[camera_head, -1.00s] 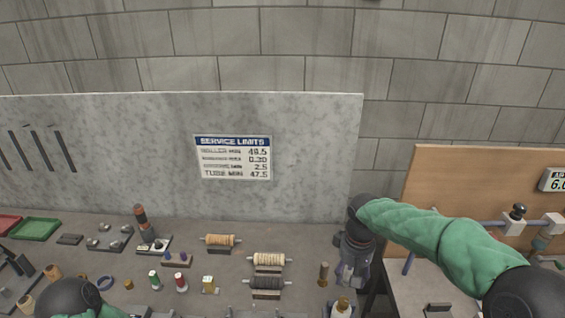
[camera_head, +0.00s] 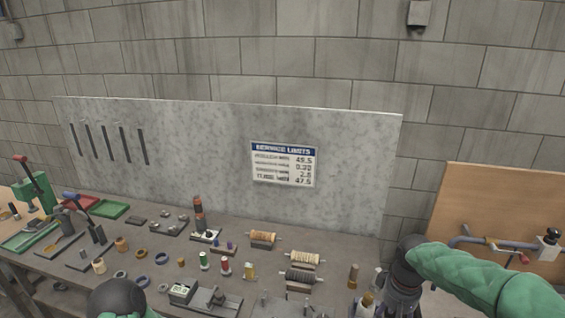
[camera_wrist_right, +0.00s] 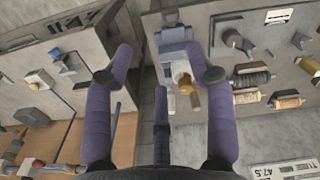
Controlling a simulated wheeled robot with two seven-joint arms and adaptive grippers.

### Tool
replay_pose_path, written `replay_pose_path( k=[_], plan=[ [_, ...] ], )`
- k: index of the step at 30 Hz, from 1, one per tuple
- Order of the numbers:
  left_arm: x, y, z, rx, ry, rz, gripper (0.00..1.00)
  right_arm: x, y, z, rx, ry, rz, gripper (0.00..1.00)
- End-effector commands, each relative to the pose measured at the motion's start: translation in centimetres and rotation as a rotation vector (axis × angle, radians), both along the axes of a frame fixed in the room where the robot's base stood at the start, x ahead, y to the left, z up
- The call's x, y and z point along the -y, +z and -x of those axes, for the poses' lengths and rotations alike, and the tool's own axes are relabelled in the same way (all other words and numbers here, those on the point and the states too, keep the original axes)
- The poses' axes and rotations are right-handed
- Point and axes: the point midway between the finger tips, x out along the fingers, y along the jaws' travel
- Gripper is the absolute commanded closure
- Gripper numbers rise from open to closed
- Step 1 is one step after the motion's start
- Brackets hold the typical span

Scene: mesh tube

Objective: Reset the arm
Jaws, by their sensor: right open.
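My right arm, in a green sleeve with a dark joint, comes in from the right in the head view and reaches over the right end of the grey bench (camera_head: 225,262). Its gripper points down there and is mostly hidden behind the wrist. A bottle with a brass-coloured top (camera_wrist_right: 184,84) lies in view below, close to the right finger. Of my left arm, only a dark round joint and a bit of green sleeve show at the bottom edge; its gripper is out of the picture.
Several spools (camera_head: 303,258), small bottles and rings crowd the bench. A green tray (camera_head: 112,210) and a red tray lie at the left. A grey backboard (camera_head: 215,160) carries a service limits sign (camera_head: 284,164). A wooden board (camera_head: 500,222) stands at the right, past a gap.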

Motion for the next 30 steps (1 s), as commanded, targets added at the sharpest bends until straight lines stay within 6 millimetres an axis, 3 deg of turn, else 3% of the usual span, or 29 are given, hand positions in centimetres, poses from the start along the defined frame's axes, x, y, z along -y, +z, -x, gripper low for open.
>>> replay_pose_path(
  k=[8,14,17,22,30],
  plan=[
    [0.0,-1.2,-0.2,0.003,0.001,-0.001,0.50,-2.2,-5.5,-0.4,-0.004,0.009,-0.051,0.44],
    [0.0,-2.3,-0.1,0.001,0.000,0.000,0.50,-4.4,-10.8,-0.3,-0.004,0.007,-0.105,0.44],
    [0.0,-3.1,-0.1,0.002,0.001,0.000,0.50,-5.9,-14.3,0.0,-0.006,0.000,-0.140,0.44],
    [0.0,-5.1,-0.1,0.002,0.001,0.000,0.50,-9.4,-22.6,1.8,-0.015,-0.033,-0.221,0.44],
    [0.0,-8.2,-0.1,0.002,0.001,0.000,0.50,-14.5,-34.9,7.5,-0.026,-0.149,-0.322,0.44]
  ],
)
